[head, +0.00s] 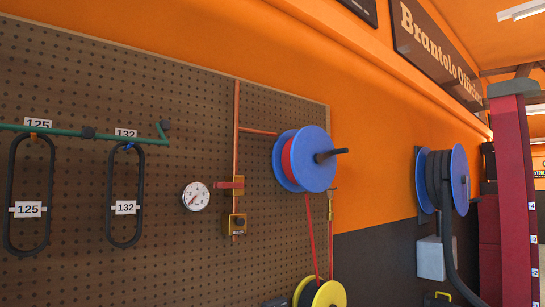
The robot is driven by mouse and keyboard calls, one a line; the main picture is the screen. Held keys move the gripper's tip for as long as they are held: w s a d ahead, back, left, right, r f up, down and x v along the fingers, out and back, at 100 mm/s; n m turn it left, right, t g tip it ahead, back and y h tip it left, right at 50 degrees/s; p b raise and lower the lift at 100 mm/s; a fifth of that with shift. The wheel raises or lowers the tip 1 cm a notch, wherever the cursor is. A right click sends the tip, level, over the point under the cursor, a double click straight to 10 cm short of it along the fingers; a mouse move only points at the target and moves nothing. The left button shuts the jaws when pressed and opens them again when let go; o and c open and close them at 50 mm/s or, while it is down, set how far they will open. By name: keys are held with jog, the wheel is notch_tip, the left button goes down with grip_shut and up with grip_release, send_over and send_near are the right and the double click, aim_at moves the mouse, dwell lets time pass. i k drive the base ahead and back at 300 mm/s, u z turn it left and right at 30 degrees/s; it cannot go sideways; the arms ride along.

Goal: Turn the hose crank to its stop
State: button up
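A blue hose reel (316,172) is mounted at the right edge of the brown pegboard, with red hose wound between its two discs. A dark crank handle (331,155) sticks out from the front disc, pointing right. A red hose (310,240) hangs down from the reel toward a yellow and black reel (328,294), cut off by the bottom edge. Nothing touches the crank. I cannot tell from this view how far it is turned. My gripper is not in view.
A pressure gauge (196,196) and a copper pipe with a red-handled valve (231,184) sit left of the reel. Belts hang from a green rail (70,133). A second blue reel (459,180) with black hose and a red lift column (512,190) stand at right.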

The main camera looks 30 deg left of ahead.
aim_at(318, 158)
jog(key=u, duration=0.35)
jog(key=i, duration=1.3)
jog(key=z, duration=0.5)
